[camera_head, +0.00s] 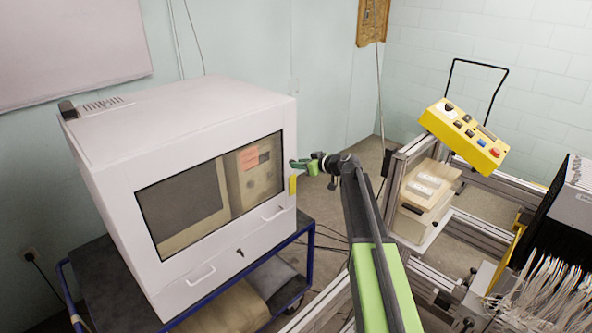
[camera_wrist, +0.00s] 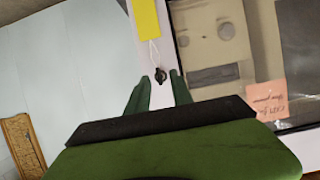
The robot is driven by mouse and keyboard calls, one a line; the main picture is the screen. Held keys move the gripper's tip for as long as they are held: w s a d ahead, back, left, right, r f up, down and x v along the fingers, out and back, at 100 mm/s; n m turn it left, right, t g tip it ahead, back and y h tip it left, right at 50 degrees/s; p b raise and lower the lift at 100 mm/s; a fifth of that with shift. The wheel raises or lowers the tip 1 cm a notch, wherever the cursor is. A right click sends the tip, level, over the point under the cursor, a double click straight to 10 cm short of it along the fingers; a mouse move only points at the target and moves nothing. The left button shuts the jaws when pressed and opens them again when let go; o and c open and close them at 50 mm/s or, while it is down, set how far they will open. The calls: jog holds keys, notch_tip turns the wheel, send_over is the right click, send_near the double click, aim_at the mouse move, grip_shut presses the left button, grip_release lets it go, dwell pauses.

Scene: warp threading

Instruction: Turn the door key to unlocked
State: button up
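The white cabinet (camera_head: 215,100) has a windowed door on its front. A small dark door key (camera_wrist: 160,75) sits on the white door frame, with a yellow tag (camera_wrist: 146,18) tied to it by a white loop. In the head view the yellow tag (camera_head: 292,185) hangs on the door's right edge. My gripper (camera_head: 298,163) is at that edge, just above the tag, and hides the key there. In the wrist view my gripper (camera_wrist: 159,79) has its two green fingers apart, one on each side of the key near the tips. I cannot tell whether they touch it.
The cabinet stands on a dark cart with a blue frame (camera_head: 312,255). An orange note (camera_wrist: 267,100) is behind the window glass. A metal frame with a yellow control box (camera_head: 462,137) stands at the right. Some floor shows between cart and frame.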

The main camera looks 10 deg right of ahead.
jog(key=shift+w+a+f, duration=0.2)
jog(key=shift+w+a, duration=0.2)
jog(key=shift+w, duration=0.1)
grip_shut()
jog(key=shift+w+d+f+m+g+y+b, duration=0.1)
jog(key=shift+f+m+g+y+b, duration=0.15)
jog(key=shift+m+y+b, duration=1.4)
jog(key=shift+w+d+f+m+g+y+b, duration=0.25)
jog(key=shift+m+y+b, duration=0.65)
jog(key=shift+m+b, duration=1.4)
jog(key=shift+s+f+m+g+y+b, duration=0.25)
jog(key=shift+m+y+b, duration=0.95)
jog(key=shift+m, duration=1.55)
jog(key=shift+w+r, duration=0.1)
jog(key=shift+r, duration=0.15)
